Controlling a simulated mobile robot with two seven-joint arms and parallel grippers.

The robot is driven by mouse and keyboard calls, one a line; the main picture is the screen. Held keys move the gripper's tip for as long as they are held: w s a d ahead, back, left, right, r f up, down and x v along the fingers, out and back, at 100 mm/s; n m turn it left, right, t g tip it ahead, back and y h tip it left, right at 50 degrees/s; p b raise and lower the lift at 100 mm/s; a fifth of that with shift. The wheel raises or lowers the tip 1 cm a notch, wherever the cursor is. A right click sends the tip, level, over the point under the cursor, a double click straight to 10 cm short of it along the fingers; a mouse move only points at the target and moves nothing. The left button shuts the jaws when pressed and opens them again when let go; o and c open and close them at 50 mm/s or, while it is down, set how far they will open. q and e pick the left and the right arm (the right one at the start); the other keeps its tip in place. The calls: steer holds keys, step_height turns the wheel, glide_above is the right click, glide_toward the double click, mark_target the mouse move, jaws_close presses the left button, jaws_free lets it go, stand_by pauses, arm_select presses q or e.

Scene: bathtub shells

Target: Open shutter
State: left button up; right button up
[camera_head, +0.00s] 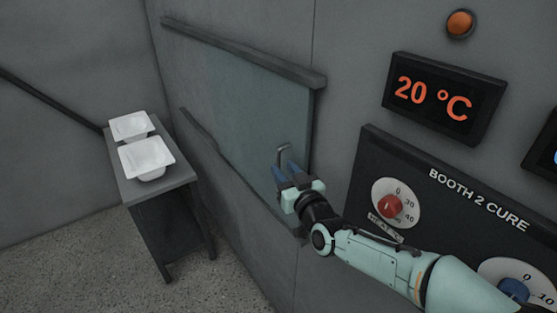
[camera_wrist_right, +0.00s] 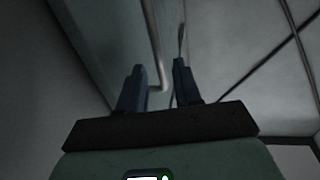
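The shutter (camera_head: 245,115) is a grey-green panel set in the wall between an upper rail (camera_head: 240,52) and a lower rail (camera_head: 230,165). Its bent metal handle (camera_head: 282,150) stands near the panel's right edge. My right gripper (camera_head: 287,174) is at the handle, its two blue fingers spread apart. In the right wrist view, the handle (camera_wrist_right: 153,45) shows between the open fingers, with gaps visible beside it; I cannot tell whether either finger touches it. My left gripper is in neither view.
A dark table (camera_head: 160,190) with two white tub shells (camera_head: 147,158) stands at the left. A control panel (camera_head: 440,190) with a red knob and a blue knob is right of the shutter. A display (camera_head: 445,97) above it reads 20 °C. An orange button (camera_head: 460,23) is higher up.

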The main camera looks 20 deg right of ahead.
mark_target(278, 163)
steer(key=w, duration=0.4)
steer(key=shift+w+a+p, duration=0.1)
steer(key=shift+a+p, duration=0.2)
steer(key=shift+p, duration=0.1)
jaws_close()
steer(key=shift+w, duration=0.1)
